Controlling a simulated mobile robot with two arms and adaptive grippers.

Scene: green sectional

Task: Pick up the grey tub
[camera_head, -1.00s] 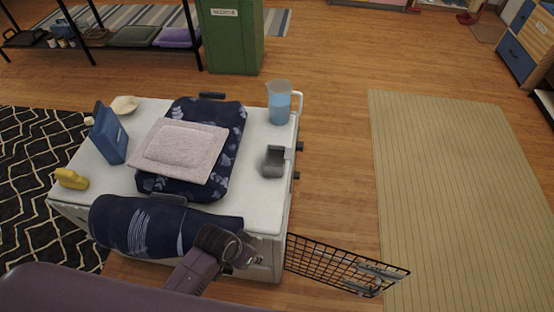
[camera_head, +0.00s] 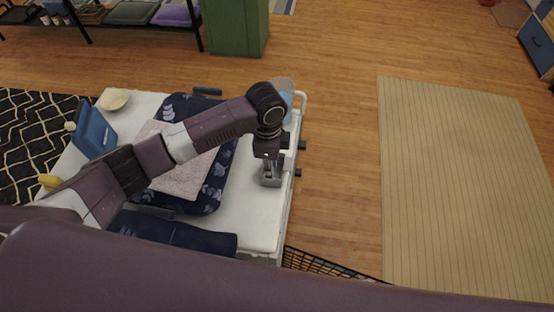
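The grey tub (camera_head: 271,182) is small and stands near the right edge of the white cart top, right of the folded cloths. My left arm reaches across the cart from the left. My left gripper (camera_head: 270,167) points down right at the tub and covers its upper part. The fingertips are too small and overlapped to tell whether they close on the tub. The tub appears to rest on the cart top. My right gripper is not in view.
The white cart top (camera_head: 250,219) holds a pale pad (camera_head: 185,178) on a dark blue patterned cloth (camera_head: 219,172), a blue upright container (camera_head: 95,130), a shallow beige bowl (camera_head: 114,100) and a clear blue jug (camera_head: 287,93) behind my wrist. A black wire basket (camera_head: 320,264) hangs at the front right.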

